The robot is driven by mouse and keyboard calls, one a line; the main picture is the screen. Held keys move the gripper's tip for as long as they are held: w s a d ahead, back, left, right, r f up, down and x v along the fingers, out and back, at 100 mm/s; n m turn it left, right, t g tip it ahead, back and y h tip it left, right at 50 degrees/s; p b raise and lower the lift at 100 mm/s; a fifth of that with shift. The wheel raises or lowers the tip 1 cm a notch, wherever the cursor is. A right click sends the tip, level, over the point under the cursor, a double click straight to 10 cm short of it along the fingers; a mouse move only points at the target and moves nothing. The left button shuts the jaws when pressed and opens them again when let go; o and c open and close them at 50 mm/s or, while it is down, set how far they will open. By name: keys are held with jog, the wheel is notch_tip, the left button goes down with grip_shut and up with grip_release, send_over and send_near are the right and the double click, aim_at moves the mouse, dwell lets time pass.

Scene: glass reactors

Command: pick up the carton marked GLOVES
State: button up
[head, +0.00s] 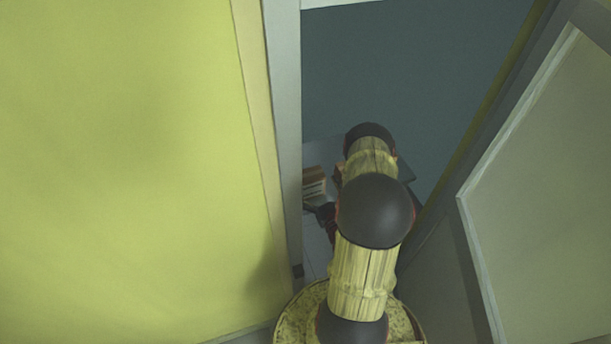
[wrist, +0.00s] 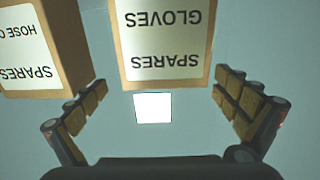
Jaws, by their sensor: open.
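The carton marked GLOVES (wrist: 163,42) is at the top middle of the wrist view. It is tan with a white label reading SPARES GLOVES, upside down in the picture. My gripper (wrist: 160,84) is open and empty, with one finger on each side of the picture. The carton's near edge lies across the gap between the fingertips, with a little room on both sides. I cannot tell how far ahead of the fingertips it is. In the head view my arm largely hides the gripper and the place in front of it.
A second tan carton, marked SPARES HOSE (wrist: 32,50), stands close left of the GLOVES carton. A white square (wrist: 153,107) shows on the pale surface. In the head view, a brown carton (head: 314,184) shows beside my arm, between a yellow panel (head: 120,150) and a grey-framed panel (head: 545,190).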

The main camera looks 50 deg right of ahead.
jog(key=shift+x, duration=1.55)
jog(key=x, duration=0.2)
jog(key=b+x, duration=0.1)
jog(key=x, duration=0.2)
jog(key=shift+w+a+r+b, duration=0.1)
jog(key=shift+w+r+b, duration=0.2)
jog(key=shift+w+r, duration=0.05)
jog(key=shift+c, duration=0.7)
jog(key=c, duration=1.7)
